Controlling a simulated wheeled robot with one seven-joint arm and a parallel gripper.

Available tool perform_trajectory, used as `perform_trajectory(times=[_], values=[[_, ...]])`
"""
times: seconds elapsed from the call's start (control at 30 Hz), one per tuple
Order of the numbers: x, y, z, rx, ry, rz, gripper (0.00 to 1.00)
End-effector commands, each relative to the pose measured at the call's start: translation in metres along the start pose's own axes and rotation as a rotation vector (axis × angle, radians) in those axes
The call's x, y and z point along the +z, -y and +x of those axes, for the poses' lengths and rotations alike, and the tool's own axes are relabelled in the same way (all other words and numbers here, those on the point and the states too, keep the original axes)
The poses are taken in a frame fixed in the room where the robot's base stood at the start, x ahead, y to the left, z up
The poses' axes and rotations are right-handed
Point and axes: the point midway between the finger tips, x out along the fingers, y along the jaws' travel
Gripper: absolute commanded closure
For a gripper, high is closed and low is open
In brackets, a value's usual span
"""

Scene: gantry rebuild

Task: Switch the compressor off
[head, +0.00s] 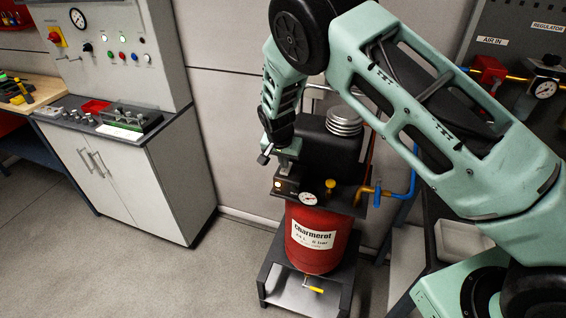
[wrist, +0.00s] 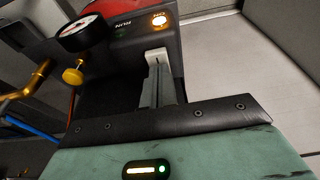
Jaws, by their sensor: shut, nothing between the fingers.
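The compressor has a red tank (head: 318,238) with a white label and a black motor housing (head: 325,148) on top. Its small dark switch box (head: 286,186) carries a lit amber lamp (wrist: 159,20) and RUN lettering. My gripper (head: 265,157) is shut and empty, just above the switch box. In the wrist view the closed fingertips (wrist: 155,58) lie below the lamp in the picture, near the box; I cannot tell whether they touch it. No switch lever shows clearly; the fingers may hide part of the box.
A pressure gauge (head: 308,198) and a yellow knob (wrist: 73,76) sit beside the box. A blue-handled valve (head: 377,193) and pipes are to the right. A control cabinet (head: 120,180) stands at left. The floor (head: 160,270) in front is clear.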

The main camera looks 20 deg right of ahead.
Motion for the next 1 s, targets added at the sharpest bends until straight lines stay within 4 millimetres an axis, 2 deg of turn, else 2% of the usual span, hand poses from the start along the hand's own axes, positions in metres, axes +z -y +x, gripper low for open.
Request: perform_trajectory(times=[0.03, 0.13, 0.2, 0.6, 0.8, 1.0], values=[[-0.006, -0.001, -0.014, -0.003, -0.003, 0.004, 1.0], [-0.01, -0.001, -0.035, -0.006, -0.006, 0.004, 1.0], [-0.001, 0.003, -0.043, -0.007, -0.01, 0.0, 1.0], [0.0, 0.0, -0.112, -0.008, -0.01, 0.002, 1.0], [0.001, -0.001, -0.128, -0.006, -0.01, 0.003, 1.0], [0.001, -0.001, -0.13, -0.005, -0.009, 0.003, 1.0]])
